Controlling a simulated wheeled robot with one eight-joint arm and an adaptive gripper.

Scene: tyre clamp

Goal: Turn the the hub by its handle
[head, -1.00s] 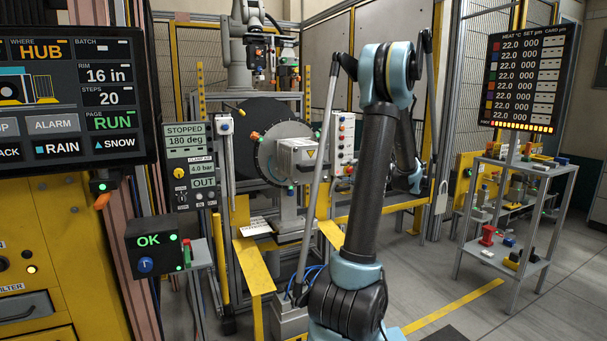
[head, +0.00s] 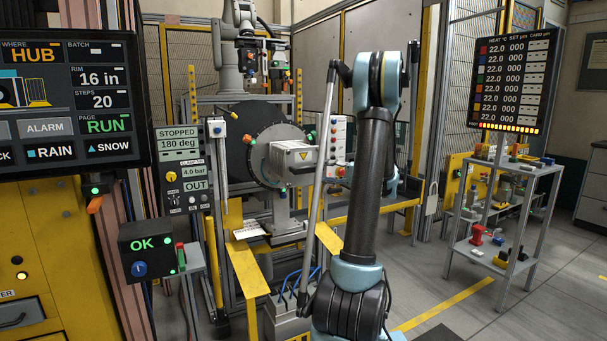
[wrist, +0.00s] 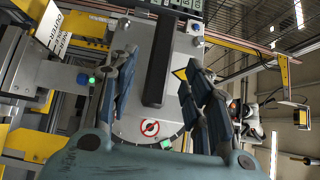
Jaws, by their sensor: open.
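The hub is a grey round disc (head: 265,150) with a grey box (head: 291,155) bearing a yellow warning triangle, left of my arm in the head view. In the wrist view a dark straight bar, the handle (wrist: 158,62), stands out against a grey plate (wrist: 150,112) with a red prohibition mark. My gripper (wrist: 161,84) is open, one finger on each side of the bar in the picture, with gaps on both sides. I cannot tell how far the fingertips are from it in depth. My arm hides much of the gripper in the head view.
A panel (head: 182,168) reads STOPPED, 180 deg, 4.0 bar and OUT. A box (head: 147,249) shows OK. A large screen (head: 75,90) stands at left. Yellow rails (head: 247,262) flank the hub's front. A shelf rack (head: 505,215) stands right, with clear floor before it.

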